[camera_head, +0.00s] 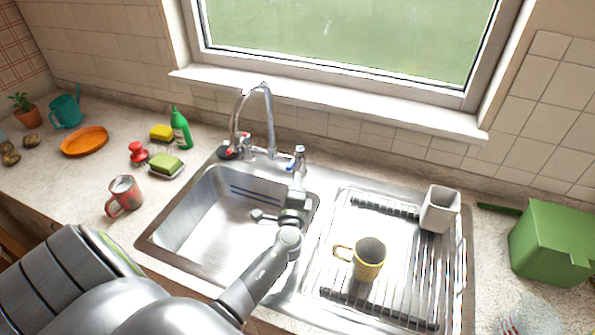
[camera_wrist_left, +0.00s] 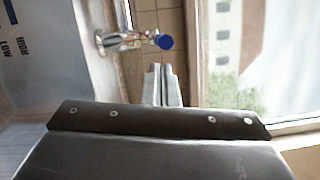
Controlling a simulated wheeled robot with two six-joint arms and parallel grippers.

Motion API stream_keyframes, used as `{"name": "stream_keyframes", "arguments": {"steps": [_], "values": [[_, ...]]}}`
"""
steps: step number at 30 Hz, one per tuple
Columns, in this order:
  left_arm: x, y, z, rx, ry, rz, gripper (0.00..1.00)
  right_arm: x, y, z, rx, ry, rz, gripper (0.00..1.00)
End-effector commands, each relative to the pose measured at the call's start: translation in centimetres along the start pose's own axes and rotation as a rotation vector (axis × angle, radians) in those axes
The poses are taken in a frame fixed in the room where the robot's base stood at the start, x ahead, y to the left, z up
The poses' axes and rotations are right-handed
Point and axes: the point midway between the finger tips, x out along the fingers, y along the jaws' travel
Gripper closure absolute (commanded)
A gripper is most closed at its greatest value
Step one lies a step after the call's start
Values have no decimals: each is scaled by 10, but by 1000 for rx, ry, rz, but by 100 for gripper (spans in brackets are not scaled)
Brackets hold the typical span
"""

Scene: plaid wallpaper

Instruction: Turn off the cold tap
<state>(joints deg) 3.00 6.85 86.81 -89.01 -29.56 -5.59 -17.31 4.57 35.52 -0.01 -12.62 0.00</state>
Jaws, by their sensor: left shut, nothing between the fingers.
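The cold tap (camera_head: 300,153), chrome with a blue mark, stands behind the sink to the right of the tall curved spout (camera_head: 268,105). In the left wrist view the cold tap (camera_wrist_left: 122,42) shows its blue cap (camera_wrist_left: 165,42) just beyond my fingertips. My left gripper (camera_head: 298,178) is shut and empty, reaching over the sink close to the front of the cold tap. In the left wrist view my fingers (camera_wrist_left: 162,70) are together. I cannot tell whether they touch the tap. My right gripper is not in view.
The hot tap (camera_head: 228,152) with a red mark stands left of the spout. A yellow mug (camera_head: 368,260) and a white cup (camera_head: 440,210) stand on the drainer. A sponge (camera_head: 166,162), green bottle (camera_head: 180,130) and red mug (camera_head: 124,190) are left of the sink. The window sill (camera_head: 330,102) lies behind.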

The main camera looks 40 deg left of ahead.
Motion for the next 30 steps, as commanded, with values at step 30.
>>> {"name": "stream_keyframes", "arguments": {"steps": [30], "values": [[30,3,19,-3,84,-17,100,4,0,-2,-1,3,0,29]]}}
